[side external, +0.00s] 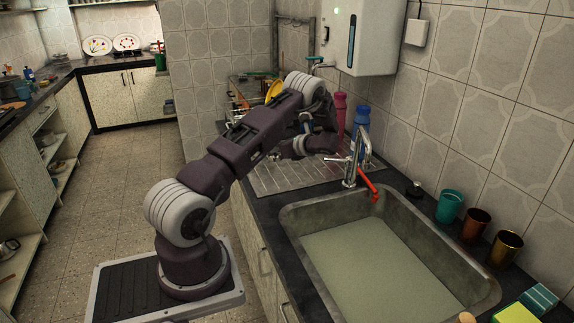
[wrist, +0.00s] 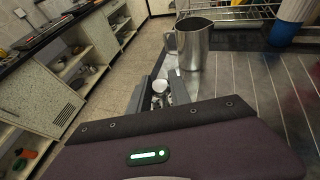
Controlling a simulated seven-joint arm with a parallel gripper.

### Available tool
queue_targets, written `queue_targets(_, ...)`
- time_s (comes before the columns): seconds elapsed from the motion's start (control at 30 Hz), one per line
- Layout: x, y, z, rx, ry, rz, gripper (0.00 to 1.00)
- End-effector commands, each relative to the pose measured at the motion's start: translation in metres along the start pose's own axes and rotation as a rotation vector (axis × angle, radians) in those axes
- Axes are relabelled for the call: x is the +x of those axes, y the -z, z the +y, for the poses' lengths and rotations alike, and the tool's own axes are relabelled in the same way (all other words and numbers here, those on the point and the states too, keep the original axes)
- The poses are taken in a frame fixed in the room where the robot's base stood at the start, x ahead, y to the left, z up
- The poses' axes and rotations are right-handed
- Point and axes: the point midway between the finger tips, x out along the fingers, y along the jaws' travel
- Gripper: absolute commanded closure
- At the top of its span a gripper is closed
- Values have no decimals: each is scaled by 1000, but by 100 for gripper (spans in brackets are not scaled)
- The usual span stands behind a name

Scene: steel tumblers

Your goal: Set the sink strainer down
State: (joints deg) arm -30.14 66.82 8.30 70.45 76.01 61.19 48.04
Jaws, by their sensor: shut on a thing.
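The sink strainer (wrist: 160,88) is a small shiny metal piece between the fingers of my gripper (wrist: 160,95) in the wrist view. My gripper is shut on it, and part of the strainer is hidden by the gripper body. In the side external view my arm reaches over the ribbed steel drainboard (side external: 272,181), and its links hide the fingers and the strainer. I cannot tell how far the strainer is above the surface. A steel jug (wrist: 194,46) stands upright just beyond the fingers in the wrist view.
A wire rack (wrist: 235,13) and a blue container (wrist: 289,20) stand beyond the jug. The tap (side external: 351,165) rises between drainboard and sink (side external: 302,214). Teal (side external: 449,207), copper (side external: 474,227) and gold (side external: 505,250) tumblers line the wall side. The drainboard's right part looks clear.

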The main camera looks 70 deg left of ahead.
Motion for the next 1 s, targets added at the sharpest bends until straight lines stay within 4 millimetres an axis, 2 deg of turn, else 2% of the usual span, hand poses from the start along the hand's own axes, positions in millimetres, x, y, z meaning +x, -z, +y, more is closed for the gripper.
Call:
queue_targets(0.1,12,27,0,8,5,3,100)
queue_targets(0.4,32,80,0,4,4,4,100)
queue_targets(0.5,36,88,0,3,3,2,100)
queue_targets(0.8,37,90,0,2,3,2,100)
queue_targets(0.83,37,90,0,2,3,2,74)
queue_targets(0.93,37,90,0,1,3,3,54)
queue_targets(1.0,37,90,0,1,3,3,54)
